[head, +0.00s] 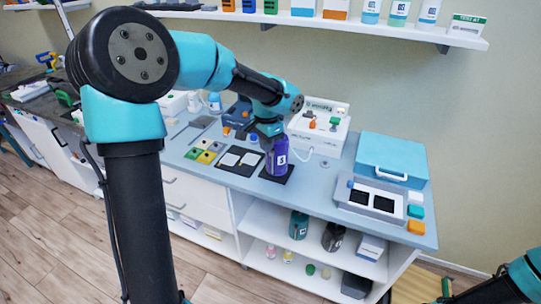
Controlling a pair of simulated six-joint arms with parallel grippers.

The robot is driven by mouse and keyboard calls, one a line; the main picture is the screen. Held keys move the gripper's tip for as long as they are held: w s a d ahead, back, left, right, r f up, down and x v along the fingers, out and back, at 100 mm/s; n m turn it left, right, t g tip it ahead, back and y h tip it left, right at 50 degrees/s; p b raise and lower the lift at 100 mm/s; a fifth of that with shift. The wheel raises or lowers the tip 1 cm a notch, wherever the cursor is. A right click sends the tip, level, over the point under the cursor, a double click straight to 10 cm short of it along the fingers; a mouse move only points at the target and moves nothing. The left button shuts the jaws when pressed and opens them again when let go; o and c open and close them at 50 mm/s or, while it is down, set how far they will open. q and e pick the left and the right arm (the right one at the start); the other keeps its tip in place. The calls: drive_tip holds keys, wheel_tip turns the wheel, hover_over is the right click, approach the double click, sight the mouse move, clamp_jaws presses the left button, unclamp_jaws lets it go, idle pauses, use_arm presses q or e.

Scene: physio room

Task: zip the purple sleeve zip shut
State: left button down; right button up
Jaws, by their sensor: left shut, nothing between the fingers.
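A purple sleeve (277,159) with a small white label stands upright on a dark mat (276,177) near the front edge of the blue-grey counter. Its zip and zip pull are too small to make out. My left gripper (268,134) is shut and empty at the top of the sleeve, pointing down. It hides the sleeve's top, and I cannot tell whether it touches. My right gripper is out of view; only a part of my right arm shows at the bottom right corner.
A black board with white cards (231,164) lies left of the sleeve. A white device box (319,133) stands behind it. A blue case (391,159) and a grey unit (361,205) with black pads are at the right. Bare counter lies between sleeve and unit.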

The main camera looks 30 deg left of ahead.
use_arm(q)
drive_tip(key=shift+s+r, duration=0.2)
drive_tip(key=shift+s, duration=0.3)
drive_tip(key=shift+d+f, duration=0.1)
drive_tip(key=s+d+f+h, duration=0.1)
drive_tip(key=s+d+f, duration=0.15)
drive_tip(key=f, duration=0.45)
drive_tip(key=s+d+f+n+h, duration=0.1)
drive_tip(key=d+f, duration=0.2)
drive_tip(key=f, duration=0.3)
drive_tip(key=s+d+f+h, duration=0.1)
drive_tip(key=d+f, duration=0.2)
drive_tip(key=f, duration=0.4)
drive_tip(key=s+d+f+n, duration=0.1)
drive_tip(key=s+f+n, duration=0.1)
drive_tip(key=s+f, duration=0.4)
drive_tip(key=s+d+f+n, duration=0.2)
drive_tip(key=s+f, duration=0.5)
drive_tip(key=f, duration=0.4)
drive_tip(key=shift+s+d+f+n+t+h, duration=0.15)
drive_tip(key=shift+s+d+n+t+h, duration=0.2)
drive_tip(key=shift+n, duration=0.35)
drive_tip(key=c, duration=1.8)
unclamp_jaws()
drive_tip(key=shift+w, duration=0.15)
